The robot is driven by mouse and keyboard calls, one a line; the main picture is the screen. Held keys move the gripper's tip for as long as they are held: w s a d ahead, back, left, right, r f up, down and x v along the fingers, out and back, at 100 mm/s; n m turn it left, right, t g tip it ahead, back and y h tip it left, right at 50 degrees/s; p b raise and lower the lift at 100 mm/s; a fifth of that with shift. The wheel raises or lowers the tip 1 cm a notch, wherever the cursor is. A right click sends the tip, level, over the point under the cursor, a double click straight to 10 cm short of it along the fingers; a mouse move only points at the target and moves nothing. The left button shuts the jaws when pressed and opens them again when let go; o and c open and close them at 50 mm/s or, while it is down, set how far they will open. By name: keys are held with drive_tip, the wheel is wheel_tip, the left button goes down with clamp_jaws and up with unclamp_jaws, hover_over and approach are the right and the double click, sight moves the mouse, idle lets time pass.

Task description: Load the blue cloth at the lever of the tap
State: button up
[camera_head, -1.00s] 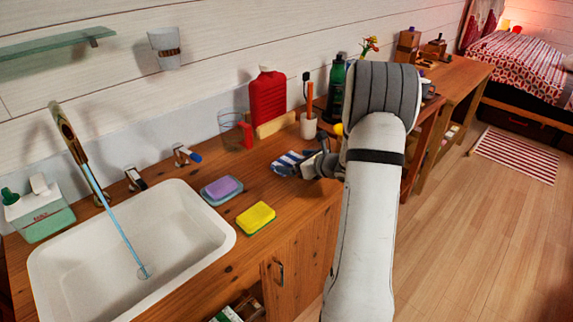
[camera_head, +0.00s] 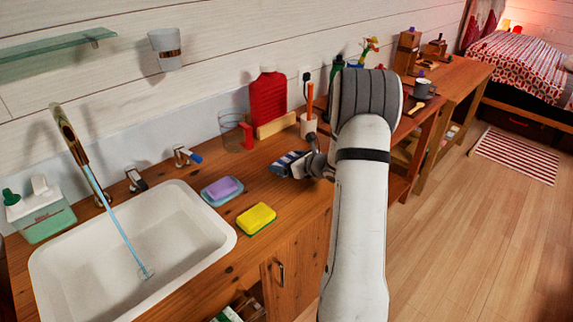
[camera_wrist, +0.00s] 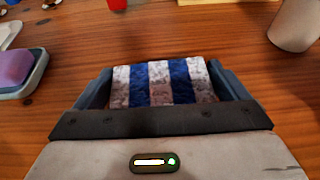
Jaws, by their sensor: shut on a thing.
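The blue cloth (camera_head: 290,162), striped blue and white, is in my gripper (camera_head: 296,168), above the wooden counter right of the sponge. In the wrist view the cloth (camera_wrist: 160,82) fills the space between the two fingers (camera_wrist: 160,88), which are shut on it. The tap (camera_head: 68,135) stands at the back left of the sink, with a thin blue stream running from it into the basin. A lever with a blue tip (camera_head: 187,156) and a dark-ended lever (camera_head: 135,180) are on the counter behind the sink. The cloth is apart from both levers, to their right.
The white sink (camera_head: 190,265) is at the left. A soap dish with purple soap (camera_head: 222,188) and a yellow sponge (camera_head: 256,218) lie between sink and gripper. A clear glass (camera_head: 234,130), red bottle (camera_head: 268,100) and white cup (camera_head: 308,126) stand along the wall.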

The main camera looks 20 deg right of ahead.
wheel_tip(320, 180, up, 10)
drive_tip(key=shift+m+h, duration=0.3)
drive_tip(key=s+a+f+p, duration=0.1)
drive_tip(key=s+a, duration=0.1)
drive_tip(key=a, duration=0.4)
drive_tip(key=s+a+f+p, duration=0.1)
drive_tip(key=s+a, duration=0.1)
drive_tip(key=a, duration=0.4)
drive_tip(key=s+a+f+p, duration=0.1)
drive_tip(key=s+a, duration=0.2)
drive_tip(key=a, duration=0.3)
drive_tip(key=shift+a+f, duration=0.15)
drive_tip(key=shift+a, duration=0.25)
drive_tip(key=shift+d, duration=0.15)
